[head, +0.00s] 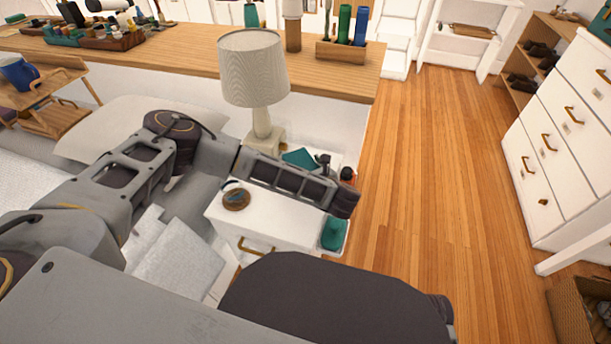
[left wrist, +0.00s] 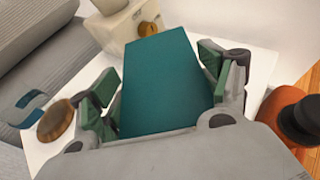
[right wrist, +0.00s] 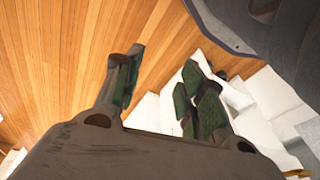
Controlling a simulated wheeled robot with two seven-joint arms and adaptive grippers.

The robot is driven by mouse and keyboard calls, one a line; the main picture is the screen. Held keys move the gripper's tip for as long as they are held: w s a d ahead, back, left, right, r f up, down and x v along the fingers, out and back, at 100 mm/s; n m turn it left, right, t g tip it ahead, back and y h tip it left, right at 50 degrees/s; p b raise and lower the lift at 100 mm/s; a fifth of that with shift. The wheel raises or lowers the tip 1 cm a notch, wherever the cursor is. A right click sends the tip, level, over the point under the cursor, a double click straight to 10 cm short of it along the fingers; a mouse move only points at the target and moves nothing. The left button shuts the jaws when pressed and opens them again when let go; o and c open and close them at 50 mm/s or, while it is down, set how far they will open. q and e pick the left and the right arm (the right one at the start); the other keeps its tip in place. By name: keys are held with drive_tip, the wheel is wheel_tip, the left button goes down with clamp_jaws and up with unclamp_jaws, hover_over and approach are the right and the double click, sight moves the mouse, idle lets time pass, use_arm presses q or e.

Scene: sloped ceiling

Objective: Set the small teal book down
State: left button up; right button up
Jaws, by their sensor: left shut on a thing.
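The small teal book (left wrist: 160,85) is between the fingers of my left gripper (left wrist: 162,76), which is shut on it. In the head view a corner of the book (head: 300,158) shows past my left forearm, beside the lamp base. The book is over the white nightstand (head: 222,218); whether it touches the top I cannot tell. The left fingertips are mostly hidden behind my arm in the head view. My right gripper (right wrist: 160,85) has its fingers apart with nothing between them, with wooden floor and white furniture beyond.
On the nightstand stand a lamp (head: 262,130), a round wooden piece (head: 236,198) and an orange-red item with a black top (left wrist: 285,120). A teal object (head: 334,235) is at its right side. A bed lies left; the wooden floor (head: 430,200) right is clear.

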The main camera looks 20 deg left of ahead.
use_arm(q)
drive_tip(key=shift+f, duration=0.35)
drive_tip(key=shift+f+b, duration=0.3)
drive_tip(key=shift+f, duration=1.25)
use_arm(e)
drive_tip(key=shift+w+a+r, duration=0.1)
drive_tip(key=shift+w+r, duration=0.15)
drive_tip(key=shift+r, duration=0.2)
use_arm(q)
drive_tip(key=o, duration=1.3)
drive_tip(key=shift+c, duration=0.2)
use_arm(e)
drive_tip(key=shift+w+r, duration=0.1)
drive_tip(key=shift+r, duration=0.2)
